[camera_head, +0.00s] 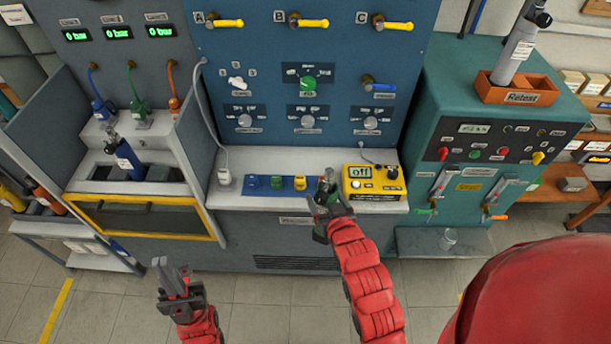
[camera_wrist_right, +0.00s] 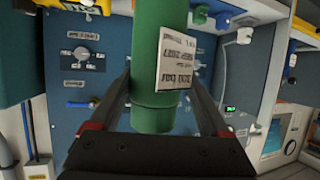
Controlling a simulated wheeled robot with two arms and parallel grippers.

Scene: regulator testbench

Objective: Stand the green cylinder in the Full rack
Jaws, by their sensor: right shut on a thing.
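My right gripper (camera_head: 327,200) is shut on the green cylinder (camera_head: 321,233) and holds it in front of the grey bench ledge. In the right wrist view the green cylinder (camera_wrist_right: 158,60) stands between the two fingers, with a white printed label on its side. In the head view the gripper hides much of it. A cart (camera_head: 85,260) at the far left holds yellow and orange cylinders. I cannot read its labels, so I cannot tell whether it is the Full rack.
A yellow device (camera_head: 373,183) reading "off" sits on the ledge beside the right gripper. A blue cylinder (camera_head: 127,158) stands in the left bay. A "Retest" box (camera_head: 520,92) with a grey cylinder tops the teal cabinet. The floor (camera_head: 110,310) is clear.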

